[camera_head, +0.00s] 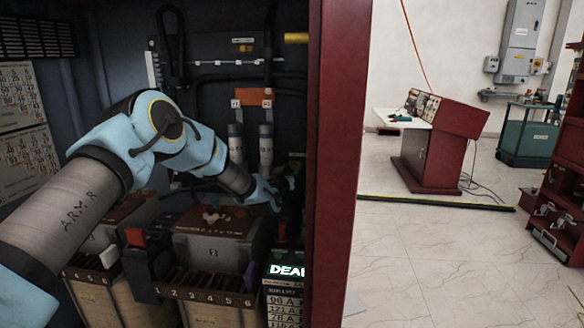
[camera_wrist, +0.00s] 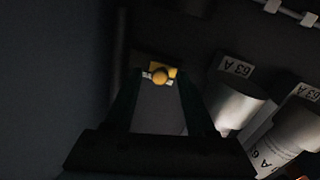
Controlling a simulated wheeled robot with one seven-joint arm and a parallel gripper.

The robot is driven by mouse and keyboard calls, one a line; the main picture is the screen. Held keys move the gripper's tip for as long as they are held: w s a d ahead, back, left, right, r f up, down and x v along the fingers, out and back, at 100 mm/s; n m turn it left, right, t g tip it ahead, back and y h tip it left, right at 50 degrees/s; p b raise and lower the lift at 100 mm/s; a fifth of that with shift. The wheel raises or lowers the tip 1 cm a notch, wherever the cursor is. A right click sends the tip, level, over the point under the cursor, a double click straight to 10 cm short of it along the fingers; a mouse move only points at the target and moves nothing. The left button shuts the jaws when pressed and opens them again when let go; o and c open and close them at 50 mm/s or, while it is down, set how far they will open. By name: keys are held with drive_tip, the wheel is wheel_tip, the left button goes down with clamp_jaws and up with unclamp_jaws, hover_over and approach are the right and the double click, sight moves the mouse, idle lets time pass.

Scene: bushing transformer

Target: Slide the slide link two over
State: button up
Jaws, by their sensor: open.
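My gripper (camera_wrist: 164,82) is open in the wrist view, its two dark fingers pointing at a small yellow knob (camera_wrist: 160,75) on a yellow plate. The knob appears between the fingertips; I cannot tell whether they touch it. No label on it is readable, so I cannot confirm that it is slide link two. In the head view my gripper (camera_head: 285,188) is deep in the dark cabinet beside its red edge, and its fingers are hard to make out.
Grey cylinders marked 63 A (camera_wrist: 238,102) stand right of my gripper in the wrist view. In the head view, a red cabinet post (camera_head: 333,150) rises close on the right.

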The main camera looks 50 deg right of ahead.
drive_tip(key=shift+w+d, duration=0.1)
drive_tip(key=shift+d, duration=0.15)
drive_tip(key=shift+c, duration=0.3)
clamp_jaws()
idle(1.0)
